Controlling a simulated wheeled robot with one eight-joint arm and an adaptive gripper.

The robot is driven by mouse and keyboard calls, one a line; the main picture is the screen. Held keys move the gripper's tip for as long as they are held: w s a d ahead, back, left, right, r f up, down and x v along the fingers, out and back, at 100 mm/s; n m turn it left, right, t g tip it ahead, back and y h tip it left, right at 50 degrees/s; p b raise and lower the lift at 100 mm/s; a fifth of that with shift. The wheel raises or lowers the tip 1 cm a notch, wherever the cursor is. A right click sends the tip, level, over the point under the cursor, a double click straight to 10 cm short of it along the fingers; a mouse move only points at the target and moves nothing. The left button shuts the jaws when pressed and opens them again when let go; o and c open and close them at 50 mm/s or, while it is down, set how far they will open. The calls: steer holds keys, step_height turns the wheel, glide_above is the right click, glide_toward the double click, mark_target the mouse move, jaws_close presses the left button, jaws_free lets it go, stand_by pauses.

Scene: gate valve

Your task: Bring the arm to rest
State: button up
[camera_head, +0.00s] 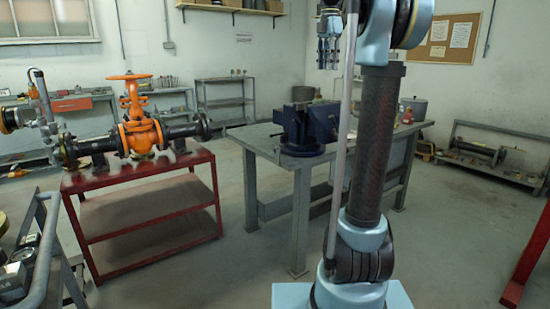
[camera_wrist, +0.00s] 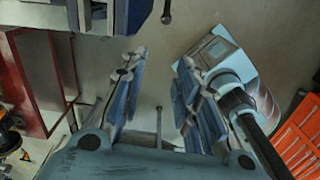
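My gripper (camera_head: 328,52) hangs beside my upright arm at the top of the head view, fingers pointing down, in front of the far wall. In the wrist view my gripper (camera_wrist: 159,62) shows two blue-grey fingers spread well apart. Only floor and a thin grey rod show between them, and nothing is held. The orange gate valve (camera_head: 138,125), with its orange handwheel (camera_head: 130,78) on top, sits in a dark pipe on a red stand (camera_head: 140,177) at the left. My gripper is apart from the valve.
A grey workbench (camera_head: 262,139) with a dark blue vise (camera_head: 304,128) stands between the red stand and my arm. A grey rail (camera_head: 45,250) with gauges is at the lower left. A low rack (camera_head: 490,165) stands at the right. Open floor (camera_head: 460,235) lies right of my base.

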steer(key=s+f+m, duration=0.8)
steer(key=s+f, duration=0.3)
steer(key=f, duration=0.4)
steer(key=s+f+m+t, duration=0.1)
steer(key=s+f+m, duration=0.7)
steer(key=f, duration=0.8)
steer(key=s+f+m+t, duration=0.1)
steer(key=s+f+m, duration=0.7)
steer(key=s+f, duration=0.7)
steer(key=shift+f, duration=0.35)
steer(key=shift+a, duration=0.1)
steer(key=shift+w+f, duration=0.2)
steer(key=shift+w, duration=0.3)
